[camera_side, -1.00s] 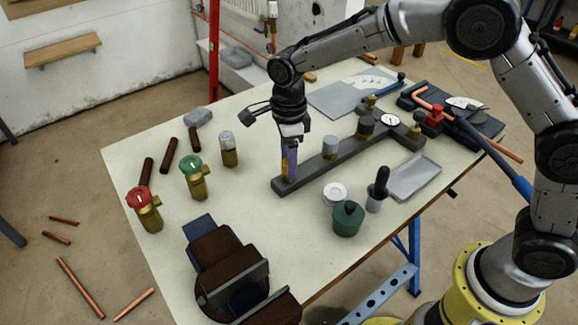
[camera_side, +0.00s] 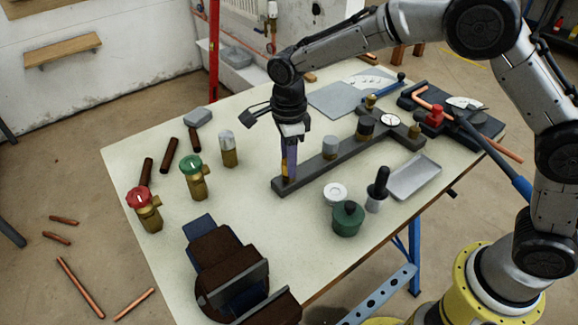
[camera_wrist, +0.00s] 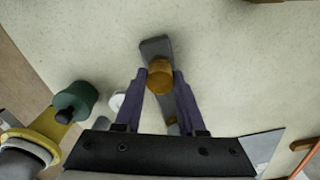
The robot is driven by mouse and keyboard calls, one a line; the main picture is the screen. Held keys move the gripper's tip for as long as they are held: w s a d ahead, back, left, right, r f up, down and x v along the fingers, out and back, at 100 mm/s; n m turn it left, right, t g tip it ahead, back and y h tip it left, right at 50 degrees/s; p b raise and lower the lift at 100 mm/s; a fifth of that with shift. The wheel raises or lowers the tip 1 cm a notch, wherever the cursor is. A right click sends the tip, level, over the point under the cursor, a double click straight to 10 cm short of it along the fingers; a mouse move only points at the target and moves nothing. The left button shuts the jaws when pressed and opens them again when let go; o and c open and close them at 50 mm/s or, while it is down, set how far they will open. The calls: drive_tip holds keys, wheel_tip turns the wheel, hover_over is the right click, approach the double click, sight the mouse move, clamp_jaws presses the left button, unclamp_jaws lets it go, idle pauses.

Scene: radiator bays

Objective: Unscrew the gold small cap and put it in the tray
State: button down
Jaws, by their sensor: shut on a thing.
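The gold small cap (camera_wrist: 160,77) is at the near left end of the dark grey bar (camera_side: 322,166). My gripper (camera_side: 288,172) points straight down over that end of the bar. Its two purple fingers (camera_wrist: 160,85) are shut on the gold cap, one on each side, in the wrist view. In the side view the fingers hide most of the cap. I cannot tell whether the cap is still on its thread. The grey tray (camera_side: 414,178) lies on the table to the right of the bar and looks empty.
A grey cap (camera_side: 330,147), a dark cap (camera_side: 365,128) and a gauge (camera_side: 390,120) stand along the bar. A vise (camera_side: 232,270) is at the front.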

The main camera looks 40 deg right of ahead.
drive_tip(key=n, duration=0.7)
drive_tip(key=shift+n, duration=0.3)
drive_tip(key=n, duration=0.3)
drive_tip(key=shift+n, duration=0.4)
drive_tip(key=n, duration=0.3)
drive_tip(key=shift+n, duration=0.3)
drive_tip(key=n, duration=0.3)
drive_tip(key=shift+n, duration=0.4)
drive_tip(key=n, duration=0.3)
drive_tip(key=shift+n, duration=0.4)
drive_tip(key=n, duration=0.3)
drive_tip(key=shift+n, duration=0.3)
drive_tip(key=n, duration=0.4)
drive_tip(key=shift+r, duration=0.1)
